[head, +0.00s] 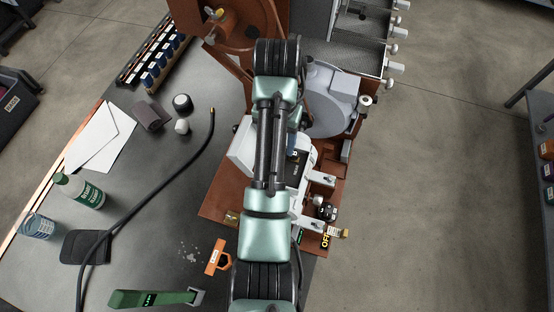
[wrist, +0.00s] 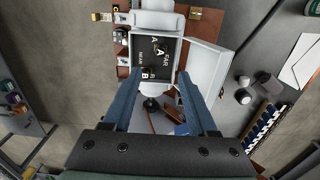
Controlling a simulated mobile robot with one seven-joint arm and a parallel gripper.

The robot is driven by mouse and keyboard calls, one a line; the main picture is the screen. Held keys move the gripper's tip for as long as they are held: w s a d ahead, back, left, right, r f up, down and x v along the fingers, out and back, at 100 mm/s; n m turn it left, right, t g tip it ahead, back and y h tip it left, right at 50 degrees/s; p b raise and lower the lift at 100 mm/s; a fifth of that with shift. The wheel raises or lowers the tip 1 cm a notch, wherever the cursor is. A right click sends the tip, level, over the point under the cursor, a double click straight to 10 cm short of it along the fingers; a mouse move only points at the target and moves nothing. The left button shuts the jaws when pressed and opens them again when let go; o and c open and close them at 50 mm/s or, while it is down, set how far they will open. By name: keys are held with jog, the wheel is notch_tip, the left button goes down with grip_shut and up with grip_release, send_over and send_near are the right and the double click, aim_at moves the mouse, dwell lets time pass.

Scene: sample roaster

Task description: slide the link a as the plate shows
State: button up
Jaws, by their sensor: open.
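In the wrist view a dark panel (wrist: 166,58) with white letters A and B and partly readable words sits in a white housing (wrist: 154,19). Small brownish pieces lie near the letters, but I cannot tell which is link a. My gripper (wrist: 158,80) is open, with its two blue fingers apart at the lower edge of the panel and nothing seen between them. I cannot tell how high above the panel they are. In the head view my arm covers most of the panel, leaving a dark strip (head: 293,155), and hides my gripper.
The machine stands on a brown base (head: 226,196). A grey round drum (head: 330,98) is behind it. The dark bench at left holds a black hose (head: 143,202), a green bottle (head: 80,190), papers (head: 98,135) and an orange tag (head: 217,258). Open floor lies at right.

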notch_tip(320, 180, down, 5)
jog(key=b, duration=0.4)
jog(key=shift+w+f, duration=0.15)
jog(key=shift+f, duration=0.35)
notch_tip(320, 180, down, 7)
jog(key=shift+r+p, duration=0.2)
jog(key=shift+p, duration=0.75)
grip_shut()
